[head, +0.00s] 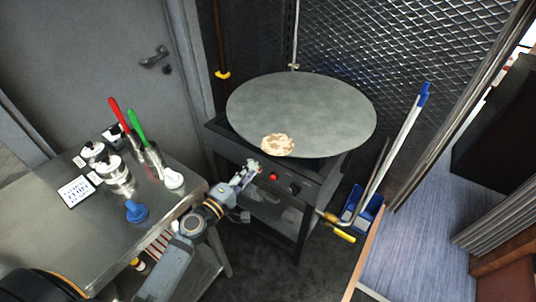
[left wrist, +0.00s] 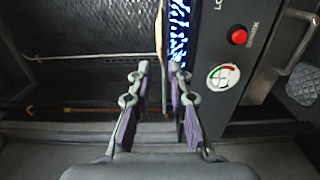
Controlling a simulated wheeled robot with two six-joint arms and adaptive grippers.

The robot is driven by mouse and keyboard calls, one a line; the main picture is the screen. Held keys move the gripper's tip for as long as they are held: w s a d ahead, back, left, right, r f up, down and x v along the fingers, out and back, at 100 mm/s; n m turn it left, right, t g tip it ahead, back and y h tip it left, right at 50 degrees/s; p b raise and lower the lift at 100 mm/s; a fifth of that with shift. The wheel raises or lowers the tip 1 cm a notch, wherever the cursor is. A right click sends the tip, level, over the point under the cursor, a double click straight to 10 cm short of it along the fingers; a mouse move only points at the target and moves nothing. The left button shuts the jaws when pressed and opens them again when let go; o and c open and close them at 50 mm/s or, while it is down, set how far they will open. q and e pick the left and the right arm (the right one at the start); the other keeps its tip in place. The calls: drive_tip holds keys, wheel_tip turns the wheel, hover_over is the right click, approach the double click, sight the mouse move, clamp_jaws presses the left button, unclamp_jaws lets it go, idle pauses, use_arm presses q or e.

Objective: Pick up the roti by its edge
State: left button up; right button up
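The roti (head: 278,144) is a pale, browned flat bread. It lies at the near edge of the round grey griddle (head: 310,100) in the head view. My left gripper (head: 254,168) is just below and left of the roti, near the griddle's rim. In the left wrist view its two fingers (left wrist: 161,80) stand apart with a gap between them. A thin tan strip, which looks like the roti seen edge-on (left wrist: 159,30), is ahead of that gap. I cannot see the fingers touching it. My right gripper is not in view.
The griddle stands on a dark stove with a red button (head: 273,176); blue flames (left wrist: 179,25) show in the left wrist view. A metal table (head: 85,230) at left holds pots, red- and green-handled tools and a blue object (head: 136,211). Long-handled tools (head: 395,140) stand at right.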

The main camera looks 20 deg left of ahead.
sight(268, 153)
use_arm(q)
drive_tip(key=p+x, duration=0.1)
drive_tip(key=x, duration=0.7)
drive_tip(key=shift+w+d, duration=0.25)
drive_tip(key=shift+w, duration=0.35)
drive_tip(key=shift+c, duration=0.2)
clamp_jaws()
drive_tip(key=s+a+r+p, duration=0.1)
drive_tip(key=s+a+r, duration=0.1)
drive_tip(key=s, duration=0.4)
drive_tip(key=s+a+r+p, duration=0.1)
drive_tip(key=s+a+r, duration=0.1)
drive_tip(key=s+r, duration=0.3)
drive_tip(key=shift+r+v, duration=0.3)
drive_tip(key=shift+v, duration=0.9)
